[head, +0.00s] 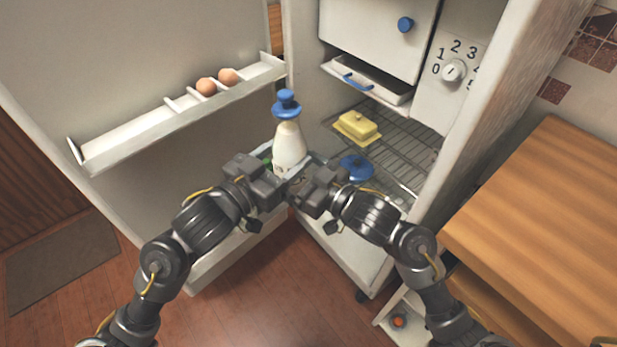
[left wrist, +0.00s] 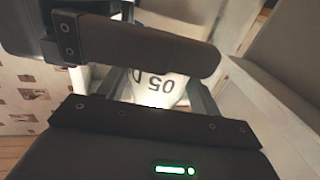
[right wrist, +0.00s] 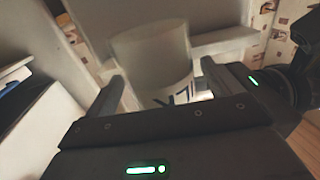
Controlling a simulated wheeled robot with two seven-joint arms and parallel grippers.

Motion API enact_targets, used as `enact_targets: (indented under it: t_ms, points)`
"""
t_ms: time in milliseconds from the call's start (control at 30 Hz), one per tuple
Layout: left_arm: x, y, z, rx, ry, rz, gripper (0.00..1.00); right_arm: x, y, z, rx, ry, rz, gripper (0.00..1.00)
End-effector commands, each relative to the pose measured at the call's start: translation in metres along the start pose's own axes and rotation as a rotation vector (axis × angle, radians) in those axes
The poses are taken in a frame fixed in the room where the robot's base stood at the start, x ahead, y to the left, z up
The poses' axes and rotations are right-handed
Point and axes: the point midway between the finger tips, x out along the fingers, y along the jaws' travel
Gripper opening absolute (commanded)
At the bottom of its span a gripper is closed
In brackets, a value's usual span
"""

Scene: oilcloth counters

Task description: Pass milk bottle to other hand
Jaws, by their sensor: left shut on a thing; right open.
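The milk bottle (head: 289,146), white with a blue stopper (head: 286,104), stands upright in the open fridge's doorway, held in the air. My left gripper (head: 274,178) is shut on its lower part. The bottle, with dark printing, also shows between the left fingers in the left wrist view (left wrist: 158,88). My right gripper (head: 303,180) is open, close against the left one at the same low part of the bottle. In the right wrist view the bottle (right wrist: 152,58) stands between the spread right fingers. The bottle's base is hidden by the grippers in the head view.
The open fridge door at left has a shelf (head: 135,138) with two eggs (head: 207,86). Inside the fridge a yellow butter dish (head: 357,127) and a blue lid-like thing (head: 357,168) are on the wire shelf (head: 410,150). A wooden counter (head: 535,225) stands at right.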

Motion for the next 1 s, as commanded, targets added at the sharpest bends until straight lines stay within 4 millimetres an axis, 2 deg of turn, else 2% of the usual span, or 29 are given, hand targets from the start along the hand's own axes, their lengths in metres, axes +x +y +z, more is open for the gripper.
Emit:
enact_targets:
  t_ms: [133,400,967,1000]
  points:
    - [-0.0001,0.0,-0.0026,0.0,0.006,0.0,0.12,0.0066,-0.0004,-0.0007,0.0,0.0,-0.001,0.9]
    - [-0.0001,0.0,-0.0026,0.0,0.006,0.0,0.12,0.0071,-0.0003,-0.0005,0.0,0.0,0.0,0.89]
    - [-0.0002,-0.0001,-0.0026,0.0,0.006,0.0,0.12,0.0067,0.0003,-0.0004,0.0,0.0,0.001,0.16]
    - [-0.0002,-0.0001,-0.0029,0.0,0.006,0.0,0.66,0.0068,0.0004,-0.0031,0.0,0.006,0.001,0.12]
